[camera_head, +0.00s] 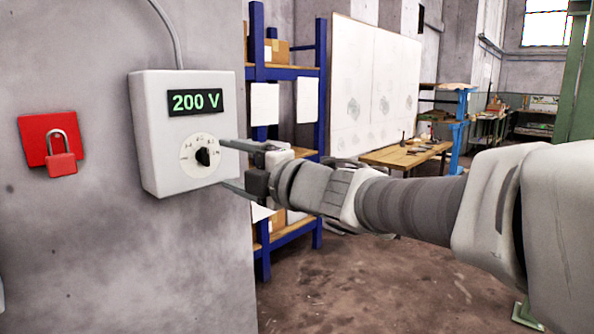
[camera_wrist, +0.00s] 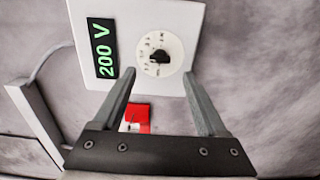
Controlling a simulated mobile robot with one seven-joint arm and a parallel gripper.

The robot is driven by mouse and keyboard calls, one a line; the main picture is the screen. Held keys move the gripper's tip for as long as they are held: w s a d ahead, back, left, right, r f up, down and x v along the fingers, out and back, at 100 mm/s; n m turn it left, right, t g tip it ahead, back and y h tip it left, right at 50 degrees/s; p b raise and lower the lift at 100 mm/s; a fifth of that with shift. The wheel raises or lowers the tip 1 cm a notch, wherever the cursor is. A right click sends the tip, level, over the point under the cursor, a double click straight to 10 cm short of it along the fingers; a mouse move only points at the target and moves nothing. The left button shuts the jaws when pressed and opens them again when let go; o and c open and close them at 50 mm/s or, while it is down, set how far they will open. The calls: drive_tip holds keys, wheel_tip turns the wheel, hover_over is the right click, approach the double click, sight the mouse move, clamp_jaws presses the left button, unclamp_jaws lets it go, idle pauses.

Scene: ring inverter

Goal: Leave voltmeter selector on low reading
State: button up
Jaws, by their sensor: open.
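The voltmeter box (camera_head: 160,130) is white and fixed to the grey wall at the left in the head view. Its display (camera_head: 195,102) reads 200 V in green. Below it is a black selector knob (camera_head: 203,157) on a pale round dial with small marks, too small to read. My gripper (camera_head: 230,166) is open at the right side of the box. In the wrist view, the knob (camera_wrist: 160,57) lies beyond and between the fingertips of my gripper (camera_wrist: 162,77), and nothing is between the fingers. I cannot tell the exact gap to the knob.
A red plate with a red padlock (camera_head: 62,163) hangs on the wall left of the box. A grey cable (camera_head: 172,30) rises from the box. Blue shelving (camera_head: 322,110) and a wooden table (camera_head: 405,153) stand behind. The floor (camera_head: 370,285) at the right is open.

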drive_tip(key=p+v, duration=0.1)
drive_tip(key=v, duration=0.9)
drive_tip(key=shift+s+d+p, duration=0.15)
drive_tip(key=shift+s+p, duration=0.05)
drive_tip(key=shift+p, duration=0.2)
drive_tip(key=d+f+m+t+h, duration=0.2)
drive_tip(key=d+f+m+h, duration=0.1)
drive_tip(key=d+m+h, duration=0.5)
drive_tip(key=d+f+m+t+h, duration=0.1)
drive_tip(key=d+f+m+h, duration=0.2)
drive_tip(key=d+m+h, duration=0.5)
drive_tip(key=s+d+f+m+g+y, duration=0.25)
drive_tip(key=s+f+m+g, duration=0.65)
drive_tip(key=s+f+m, duration=0.45)
wheel_tip(320, 180, up, 19)
drive_tip(key=s+n+p, duration=0.1)
drive_tip(key=s+p, duration=0.1)
drive_tip(key=p, duration=1.7)
drive_tip(key=shift+a+f+n, duration=0.2)
drive_tip(key=shift+n, duration=0.05)
drive_tip(key=c, duration=0.4)
drive_tip(key=shift+a, duration=0.15)
